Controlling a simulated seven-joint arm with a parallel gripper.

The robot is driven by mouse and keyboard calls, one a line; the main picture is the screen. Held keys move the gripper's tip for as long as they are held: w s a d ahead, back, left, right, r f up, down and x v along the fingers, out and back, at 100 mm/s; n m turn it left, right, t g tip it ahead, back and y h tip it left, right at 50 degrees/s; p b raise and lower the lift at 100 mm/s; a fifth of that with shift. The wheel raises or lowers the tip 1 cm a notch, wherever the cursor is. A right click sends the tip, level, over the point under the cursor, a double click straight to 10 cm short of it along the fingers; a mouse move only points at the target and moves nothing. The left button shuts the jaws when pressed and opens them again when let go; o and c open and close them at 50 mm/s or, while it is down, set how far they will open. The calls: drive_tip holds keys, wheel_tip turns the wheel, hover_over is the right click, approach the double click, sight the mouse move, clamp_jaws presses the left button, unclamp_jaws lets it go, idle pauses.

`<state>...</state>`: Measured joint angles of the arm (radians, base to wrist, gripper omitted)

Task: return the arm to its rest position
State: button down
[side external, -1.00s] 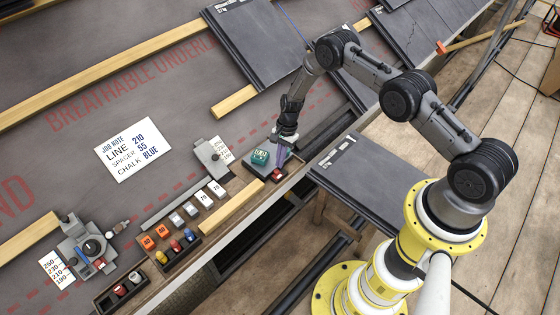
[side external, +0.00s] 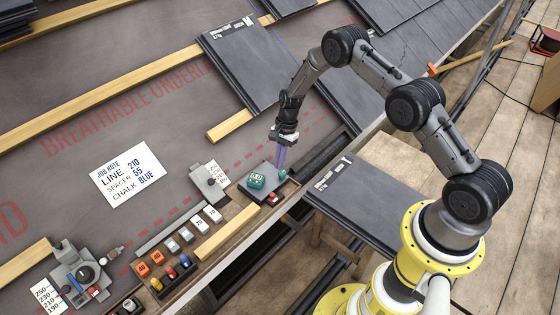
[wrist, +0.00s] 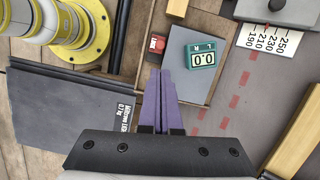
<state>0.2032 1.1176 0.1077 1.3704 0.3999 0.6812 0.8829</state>
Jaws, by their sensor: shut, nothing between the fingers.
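My gripper (side external: 281,157) hangs from the raised arm above the grey scale pad, with its purple fingers pointing down. In the wrist view the fingers (wrist: 160,88) lie together, with nothing between them. A small red item (side external: 273,198) is beside the pad.
A slate stack (side external: 350,200) lies near my base. Timber battens (side external: 110,72) and laid slates (side external: 240,60) cover the roof.

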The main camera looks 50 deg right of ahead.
drive_tip(key=w+a+r+n+t, duration=0.1)
drive_tip(key=w+a+r+t, duration=0.1)
drive_tip(key=r, duration=1.2)
drive_tip(key=w+a+r+n+t, duration=0.1)
drive_tip(key=r+t, duration=0.1)
drive_tip(key=r, duration=1.2)
drive_tip(key=s+a+r+n+t+h, duration=0.1)
drive_tip(key=s+r, duration=0.2)
drive_tip(key=r, duration=0.2)
drive_tip(key=s+a+r+n, duration=0.1)
drive_tip(key=s+r+n, duration=0.15)
drive_tip(key=r, duration=0.35)
drive_tip(key=s+a+r+n+t, duration=0.15)
drive_tip(key=s+r, duration=0.25)
drive_tip(key=s, duration=0.4)
drive_tip(key=s+r+n+t, duration=0.15)
drive_tip(key=s+r, duration=0.25)
drive_tip(key=s, duration=0.4)
drive_tip(key=s+f+n+g+h, duration=0.1)
drive_tip(key=s+f+n, duration=0.2)
drive_tip(key=s, duration=0.4)
drive_tip(key=s+d+f+n+g+h, duration=0.1)
drive_tip(key=s+f+n, duration=0.3)
drive_tip(key=s, duration=0.4)
drive_tip(key=shift+s+d+n, duration=0.3)
drive_tip(key=shift+n, duration=0.05)
